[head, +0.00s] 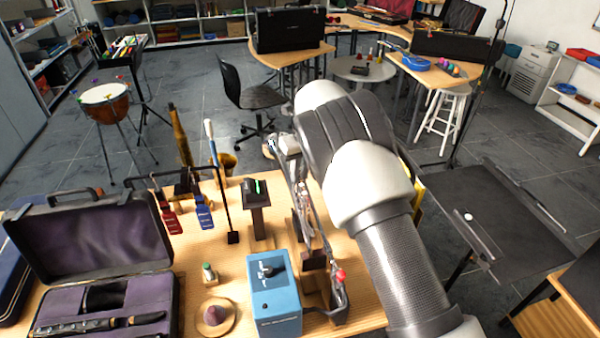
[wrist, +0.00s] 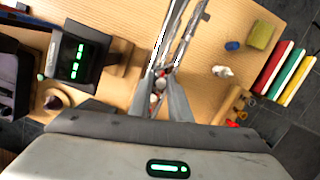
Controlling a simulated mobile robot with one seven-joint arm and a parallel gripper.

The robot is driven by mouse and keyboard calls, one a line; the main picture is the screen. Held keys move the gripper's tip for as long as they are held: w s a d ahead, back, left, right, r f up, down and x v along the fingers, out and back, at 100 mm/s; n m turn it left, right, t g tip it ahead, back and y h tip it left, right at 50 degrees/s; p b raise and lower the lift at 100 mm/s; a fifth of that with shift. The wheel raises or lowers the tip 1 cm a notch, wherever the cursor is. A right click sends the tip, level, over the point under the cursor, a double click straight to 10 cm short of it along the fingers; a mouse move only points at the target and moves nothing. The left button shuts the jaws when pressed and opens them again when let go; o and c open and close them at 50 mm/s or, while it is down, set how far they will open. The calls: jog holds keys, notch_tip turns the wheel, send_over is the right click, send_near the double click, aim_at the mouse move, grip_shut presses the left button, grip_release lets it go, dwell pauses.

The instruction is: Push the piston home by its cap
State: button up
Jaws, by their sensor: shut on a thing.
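My gripper (wrist: 163,75) is at the silver instrument (wrist: 183,32), whose long tubes run up and away in the wrist view. Its two fingers close around a small pale, red-marked piece, which appears to be the piston cap (wrist: 158,84). The cap sits low between the fingers and is partly hidden by them. How far the piston stands out cannot be told. In the head view the instrument (head: 307,205) stands on the wooden table on dark supports, left of my arm.
A tuner with a green display (head: 257,190) stands close left of the instrument. A blue box (head: 273,295) stands in front. An open purple-lined case (head: 88,240) fills the table's left. Colored books (wrist: 283,70) and small items lie to the right in the wrist view.

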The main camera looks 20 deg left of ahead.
aim_at(301, 178)
jog(key=shift+f, duration=0.15)
jog(key=shift+f+b, duration=0.65)
jog(key=shift+f, duration=0.9)
jog(key=o, duration=0.7)
jog(key=shift+r, duration=0.1)
jog(key=shift+r, duration=0.1)
jog(key=shift+r+p, duration=2.5)
jog(key=shift+r, duration=1)
jog(key=shift+f, duration=0.1)
